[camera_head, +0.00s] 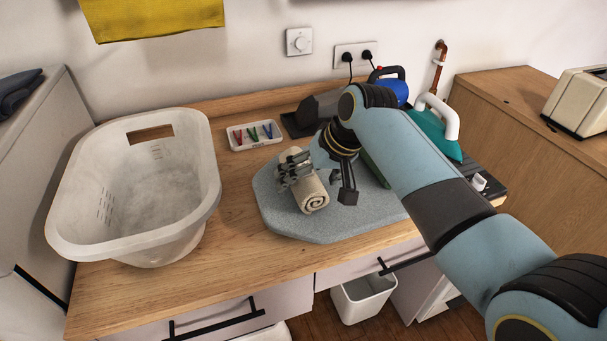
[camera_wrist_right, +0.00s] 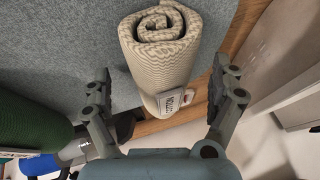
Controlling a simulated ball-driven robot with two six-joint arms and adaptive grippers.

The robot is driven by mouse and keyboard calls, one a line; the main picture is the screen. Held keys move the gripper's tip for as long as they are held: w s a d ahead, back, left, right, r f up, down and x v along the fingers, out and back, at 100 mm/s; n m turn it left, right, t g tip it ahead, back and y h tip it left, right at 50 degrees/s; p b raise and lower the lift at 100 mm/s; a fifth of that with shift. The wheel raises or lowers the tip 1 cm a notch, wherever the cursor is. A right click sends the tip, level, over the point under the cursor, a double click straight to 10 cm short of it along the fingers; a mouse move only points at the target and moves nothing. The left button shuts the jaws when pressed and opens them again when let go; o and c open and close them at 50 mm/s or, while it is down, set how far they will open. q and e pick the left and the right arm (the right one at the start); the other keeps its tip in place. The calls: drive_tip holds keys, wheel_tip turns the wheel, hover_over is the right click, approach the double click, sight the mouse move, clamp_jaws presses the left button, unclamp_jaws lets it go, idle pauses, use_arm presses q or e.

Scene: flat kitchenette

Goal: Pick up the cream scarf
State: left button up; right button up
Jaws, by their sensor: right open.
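The cream scarf (camera_head: 312,199) is a rolled bundle with a spiral end, lying on the grey mat (camera_head: 275,212) on the counter. Its spiral end and a small white label show in the right wrist view (camera_wrist_right: 165,60). My right gripper (camera_head: 319,180) is open above the scarf, with one finger on each side of it in the head view. In the right wrist view the scarf sits between the two open fingers (camera_wrist_right: 160,98), with a visible gap on the left. My left gripper is out of view.
A white laundry basket (camera_head: 68,215) stands on the left of the counter. A small tray (camera_head: 240,138) holds coloured pegs. A green roll (camera_wrist_right: 28,122) lies beside the scarf, mostly behind my arm in the head view. A teal iron (camera_head: 436,132) stands at the back right.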

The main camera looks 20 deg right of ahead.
drive_tip(key=shift+w+a+f, duration=0.1)
drive_tip(key=shift+w+f, duration=0.05)
drive_tip(key=shift+f, duration=0.2)
drive_tip(key=shift+c, duration=0.4)
drive_tip(key=c, duration=1.2)
drive_tip(key=shift+r, duration=0.15)
drive_tip(key=shift+c, duration=0.2)
